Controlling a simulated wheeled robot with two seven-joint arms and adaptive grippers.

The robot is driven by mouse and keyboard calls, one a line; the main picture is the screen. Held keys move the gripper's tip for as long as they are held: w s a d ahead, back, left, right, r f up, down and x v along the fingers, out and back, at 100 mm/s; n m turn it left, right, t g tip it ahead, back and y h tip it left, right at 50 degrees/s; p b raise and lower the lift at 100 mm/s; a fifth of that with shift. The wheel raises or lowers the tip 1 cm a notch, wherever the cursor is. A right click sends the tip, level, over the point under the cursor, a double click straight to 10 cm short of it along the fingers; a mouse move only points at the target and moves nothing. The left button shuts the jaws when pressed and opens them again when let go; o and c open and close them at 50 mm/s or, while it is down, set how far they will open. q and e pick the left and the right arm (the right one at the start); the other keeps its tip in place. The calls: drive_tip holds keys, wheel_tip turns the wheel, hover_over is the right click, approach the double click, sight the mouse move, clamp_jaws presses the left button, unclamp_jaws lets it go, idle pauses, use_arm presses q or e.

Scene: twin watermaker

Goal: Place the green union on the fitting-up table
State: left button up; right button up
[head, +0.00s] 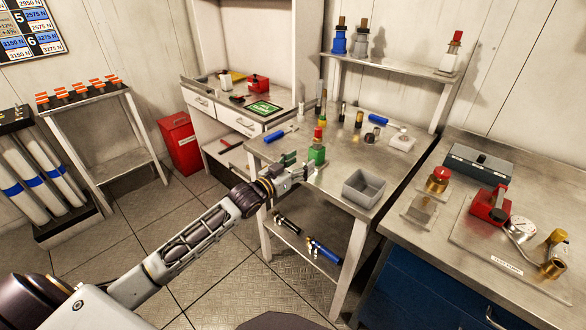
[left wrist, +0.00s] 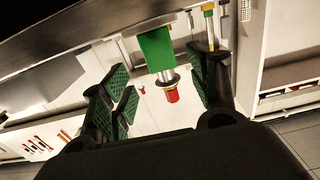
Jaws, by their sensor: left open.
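The green union (head: 317,154), a green body with a metal neck and red cap, stands upright near the front left edge of the middle metal table (head: 330,180). In the left wrist view, its green body (left wrist: 156,48) appears upside down, with the red cap below it. My left gripper (head: 297,168) is open beside the union, at the table's front edge. In the left wrist view, the union shows between the spread green-padded fingers (left wrist: 163,88). I see no grip on it. My right gripper is not in view.
A grey open bin (head: 364,188) stands right of the union. A blue-handled tool (head: 275,136) lies behind it to the left, and several small parts stand further back. A workbench with a red box (head: 489,205) is at the right. Bare tabletop lies between union and bin.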

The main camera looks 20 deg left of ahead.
use_arm(q)
drive_tip(key=shift+v, duration=1.55)
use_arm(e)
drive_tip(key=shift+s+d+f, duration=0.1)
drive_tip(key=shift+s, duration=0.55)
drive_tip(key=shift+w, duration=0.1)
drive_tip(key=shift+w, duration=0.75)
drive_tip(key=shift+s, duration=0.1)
